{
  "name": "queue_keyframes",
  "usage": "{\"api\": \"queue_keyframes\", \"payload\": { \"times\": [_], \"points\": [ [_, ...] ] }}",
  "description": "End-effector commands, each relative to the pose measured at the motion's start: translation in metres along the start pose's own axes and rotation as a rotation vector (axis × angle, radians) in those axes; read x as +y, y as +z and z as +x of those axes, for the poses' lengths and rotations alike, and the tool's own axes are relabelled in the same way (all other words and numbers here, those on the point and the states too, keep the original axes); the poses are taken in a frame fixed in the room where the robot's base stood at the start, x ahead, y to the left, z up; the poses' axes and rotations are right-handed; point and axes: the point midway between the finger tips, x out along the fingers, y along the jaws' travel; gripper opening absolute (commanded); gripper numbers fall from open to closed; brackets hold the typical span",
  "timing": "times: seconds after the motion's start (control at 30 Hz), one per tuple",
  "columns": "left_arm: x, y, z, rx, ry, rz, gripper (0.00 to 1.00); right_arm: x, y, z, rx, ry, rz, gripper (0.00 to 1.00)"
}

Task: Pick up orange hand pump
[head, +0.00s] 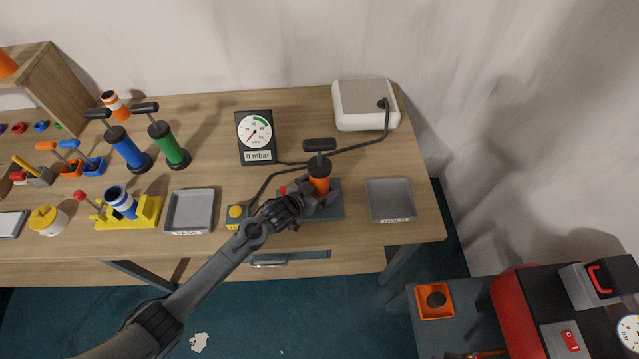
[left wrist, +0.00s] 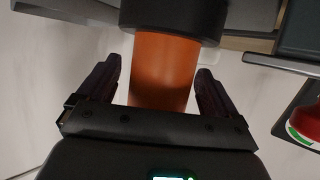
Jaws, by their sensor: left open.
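The orange hand pump (head: 320,184) stands upright on a grey-blue base plate (head: 334,211) on the workbench, with a black collar and black T-handle on top. My left gripper (head: 318,197) is at the pump's orange body, low down. In the left wrist view the orange barrel of the pump (left wrist: 163,72) lies between the two dark fingers of my left gripper (left wrist: 158,85). The fingers are open, with a gap visible on each side of the barrel. The pump's lower end is partly hidden by the gripper in the head view. My right gripper is not in view.
A gauge reading 0 mbar (head: 256,136) stands behind left, with a black cable running to a white box (head: 365,104). Grey trays (head: 190,211) and (head: 390,200) flank the pump. Blue (head: 128,147) and green (head: 168,145) pumps stand farther left. A yellow button box (head: 237,217) sits close by.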

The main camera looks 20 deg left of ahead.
Motion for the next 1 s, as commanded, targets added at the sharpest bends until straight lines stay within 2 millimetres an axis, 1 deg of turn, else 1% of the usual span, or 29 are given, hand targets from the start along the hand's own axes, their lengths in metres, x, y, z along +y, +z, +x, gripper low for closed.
{"api": "queue_keyframes", "payload": {
  "times": [0.03,0.07,0.5,0.53,0.83,1.0],
  "points": [
    [0.000,0.000,0.000,0.000,0.000,0.000,0.91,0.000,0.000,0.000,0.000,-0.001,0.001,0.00],
    [0.000,0.000,0.000,0.000,0.000,0.000,0.87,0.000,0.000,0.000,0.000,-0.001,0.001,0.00],
    [0.000,0.000,0.000,0.000,0.000,0.000,0.19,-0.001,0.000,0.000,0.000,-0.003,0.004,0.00],
    [-0.001,-0.002,0.000,0.004,-0.001,0.000,0.17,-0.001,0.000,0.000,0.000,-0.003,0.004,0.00],
    [-0.001,-0.003,-0.001,0.004,-0.001,0.000,0.17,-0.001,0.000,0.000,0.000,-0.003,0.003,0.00],
    [-0.001,-0.011,-0.004,0.005,-0.001,0.001,0.17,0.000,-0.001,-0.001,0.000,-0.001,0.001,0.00]
  ]
}}
